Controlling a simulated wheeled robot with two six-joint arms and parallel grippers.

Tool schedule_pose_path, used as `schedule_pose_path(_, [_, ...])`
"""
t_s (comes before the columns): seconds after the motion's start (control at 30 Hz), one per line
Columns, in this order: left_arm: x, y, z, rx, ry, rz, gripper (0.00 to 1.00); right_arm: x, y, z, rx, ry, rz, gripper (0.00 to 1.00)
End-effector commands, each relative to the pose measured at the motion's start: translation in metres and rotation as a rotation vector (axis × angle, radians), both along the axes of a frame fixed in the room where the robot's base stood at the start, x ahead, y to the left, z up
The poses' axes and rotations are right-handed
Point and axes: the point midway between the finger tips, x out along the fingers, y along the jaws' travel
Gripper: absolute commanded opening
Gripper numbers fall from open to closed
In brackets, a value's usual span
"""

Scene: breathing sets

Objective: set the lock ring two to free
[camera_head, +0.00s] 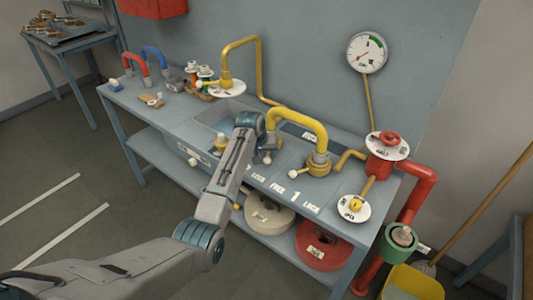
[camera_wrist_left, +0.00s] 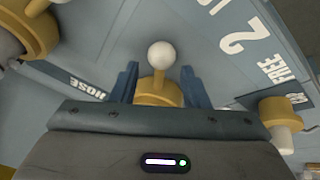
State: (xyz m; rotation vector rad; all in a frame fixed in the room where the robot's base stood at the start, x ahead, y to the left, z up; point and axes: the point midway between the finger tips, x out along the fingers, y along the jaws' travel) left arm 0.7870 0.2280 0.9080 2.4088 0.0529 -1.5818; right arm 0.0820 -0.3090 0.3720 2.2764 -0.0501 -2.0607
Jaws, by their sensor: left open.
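In the left wrist view a brass lock ring (camera_wrist_left: 158,92) with a white ball knob (camera_wrist_left: 161,55) sits close to the printed number 2 and the word FREE. My left gripper (camera_wrist_left: 159,76) is open, its two blue fingers on either side of the ring, with the knob showing past them. I cannot tell whether the fingers touch it. In the head view my left arm reaches over the bench and hides the fingers. A brass fitting with a white ball (camera_head: 267,159) shows just right of my wrist. My right gripper is not in view.
A yellow hose pipe (camera_head: 300,117) arches down to another brass ring (camera_head: 318,166) near the number 1. A red valve (camera_head: 389,140) and a yellow-knobbed valve (camera_head: 354,205) stand at the bench's right end. In the wrist view another brass part (camera_wrist_left: 279,110) lies right of my fingers.

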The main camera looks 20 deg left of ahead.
Motion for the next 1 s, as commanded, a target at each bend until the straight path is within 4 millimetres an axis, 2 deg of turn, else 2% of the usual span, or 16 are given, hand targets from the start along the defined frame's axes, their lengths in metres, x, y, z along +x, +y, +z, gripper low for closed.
schedule_pose_path(0.2, [0.006, -0.001, -0.012, 0.000, -0.001, 0.000, 0.42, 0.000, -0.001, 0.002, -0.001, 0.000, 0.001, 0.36])
schedule_pose_path(0.47, [0.006, -0.002, -0.014, 0.000, -0.001, 0.000, 0.42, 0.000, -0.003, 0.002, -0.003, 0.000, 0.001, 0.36])
schedule_pose_path(0.57, [0.006, -0.002, -0.013, 0.000, -0.001, 0.000, 0.26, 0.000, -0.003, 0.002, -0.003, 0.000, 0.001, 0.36])
schedule_pose_path(0.7, [0.006, -0.002, -0.013, 0.000, -0.001, 0.000, 0.00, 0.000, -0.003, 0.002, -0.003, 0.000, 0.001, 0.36])
schedule_pose_path(1.0, [0.004, -0.002, -0.016, -0.002, 0.007, 0.000, 0.00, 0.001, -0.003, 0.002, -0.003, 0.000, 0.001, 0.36])
